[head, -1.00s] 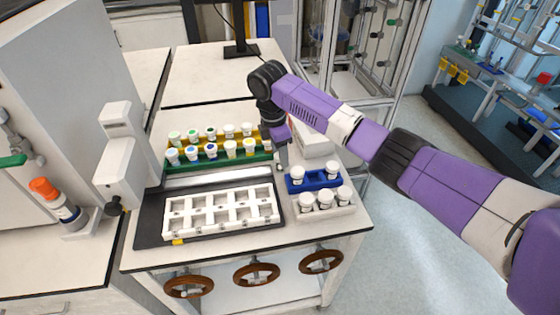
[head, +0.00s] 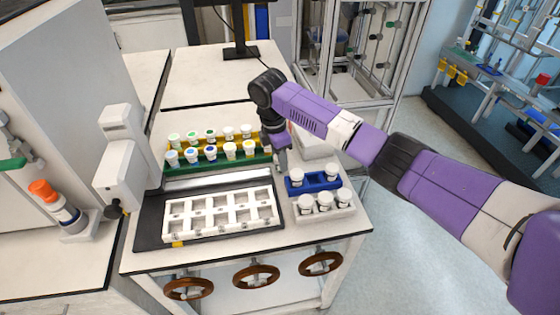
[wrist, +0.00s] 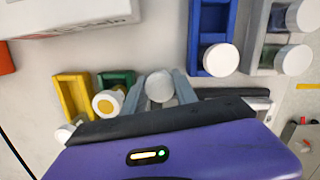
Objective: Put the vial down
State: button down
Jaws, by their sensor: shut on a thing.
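A white-capped vial (wrist: 159,86) is between the two fingers of my gripper (wrist: 164,88) in the wrist view; its body is hidden below the cap. In the head view my gripper (head: 281,160) points down between the right end of the green rack (head: 215,165) and the blue rack (head: 318,186). The held vial is too small to make out clearly there. The blue rack shows in the wrist view (wrist: 195,62) to the right of my gripper, with a white-capped vial (wrist: 221,59) in it.
A pale rack (head: 335,213) with several white-capped vials stands in front of the blue rack. A yellow rack (wrist: 72,92) is behind the green one. A white tray (head: 222,211) with empty-looking slots lies at front left. A white box (head: 314,145) sits behind the blue rack.

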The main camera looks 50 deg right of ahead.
notch_tip(320, 180, up, 20)
jog(key=shift+p, duration=0.35)
jog(key=shift+f, duration=0.15)
